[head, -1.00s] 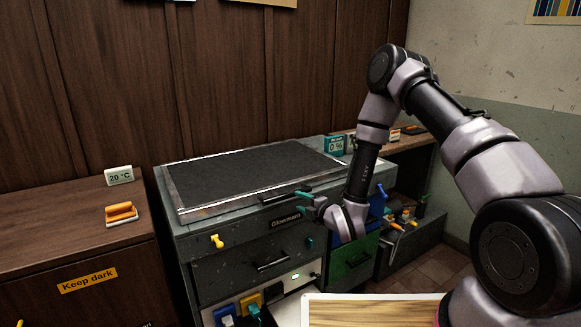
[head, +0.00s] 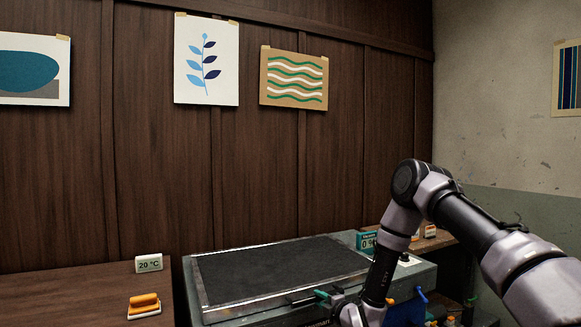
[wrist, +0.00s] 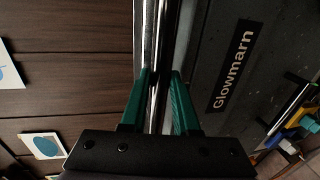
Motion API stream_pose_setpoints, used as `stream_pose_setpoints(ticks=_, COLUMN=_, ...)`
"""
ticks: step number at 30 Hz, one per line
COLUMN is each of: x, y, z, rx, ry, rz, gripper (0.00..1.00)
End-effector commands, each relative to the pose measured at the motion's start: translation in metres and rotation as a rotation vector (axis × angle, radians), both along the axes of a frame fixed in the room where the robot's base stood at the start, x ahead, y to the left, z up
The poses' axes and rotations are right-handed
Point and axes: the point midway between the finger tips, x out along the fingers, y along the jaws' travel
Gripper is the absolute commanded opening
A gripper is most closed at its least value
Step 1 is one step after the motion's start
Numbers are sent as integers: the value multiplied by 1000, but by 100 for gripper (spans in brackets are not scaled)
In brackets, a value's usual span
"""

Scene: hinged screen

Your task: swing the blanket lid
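The blanket lid (head: 270,273) is a dark padded top in a metal frame. It lies flat on the grey cabinet in the head view. Its dark handle (head: 303,300) is at the front edge. My gripper (head: 328,296) is at the right end of this handle, with one green fingertip showing. In the wrist view, the two green fingers of my gripper (wrist: 160,85) stand on either side of a bar beside the lid's metal edge. Whether they press on the bar is unclear.
The cabinet front (wrist: 222,90) carries a "Glowmarn" label. An orange-handled tool (head: 145,306) and a 20 °C display (head: 149,263) sit on the left counter. A teal display (head: 366,241) stands behind the lid. The dark wooden wall with pictures rises behind.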

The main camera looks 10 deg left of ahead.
Motion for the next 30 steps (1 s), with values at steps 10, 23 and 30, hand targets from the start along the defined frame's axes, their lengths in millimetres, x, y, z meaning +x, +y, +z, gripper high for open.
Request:
stream_pose_setpoints(ticks=10, x=3, y=2, z=19, rx=3, ry=-6, rz=1, gripper=0)
stream_pose_setpoints(ticks=23, x=7, y=5, z=69, rx=4, ry=-11, rz=2, gripper=0)
stream_pose_setpoints(ticks=30, x=9, y=7, z=95, rx=4, ry=-11, rz=2, gripper=0)
